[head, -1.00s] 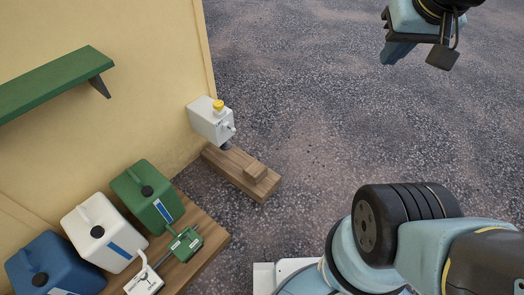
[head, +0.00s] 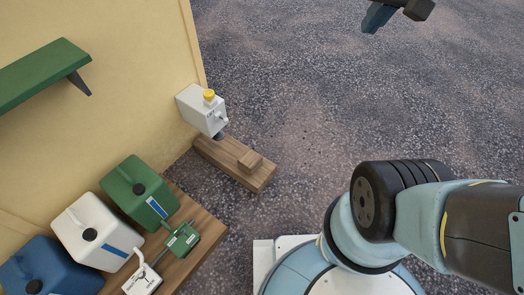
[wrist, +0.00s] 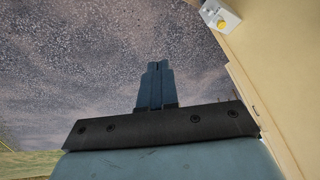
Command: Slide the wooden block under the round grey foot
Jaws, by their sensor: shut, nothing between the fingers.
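The small wooden block (head: 250,160) lies on top of a longer wooden plank (head: 222,162) on the ground beside the yellow wall, toward the plank's near right end. The round grey foot (head: 218,135) shows under a light grey box with a yellow cap (head: 203,110), over the plank's far part. The block is to the right of the foot, with a gap between them. Whether the foot touches the plank I cannot tell. My gripper (head: 376,18) is high at the top edge, far from the block. In the wrist view my gripper (wrist: 157,66) is shut and empty, above bare ground.
A wooden shelf (head: 212,243) at lower left holds green (head: 140,185), white (head: 90,228) and blue (head: 45,268) canisters and a small green device (head: 183,240). A green wall shelf (head: 40,75) juts out. Open tarmac lies right of the plank.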

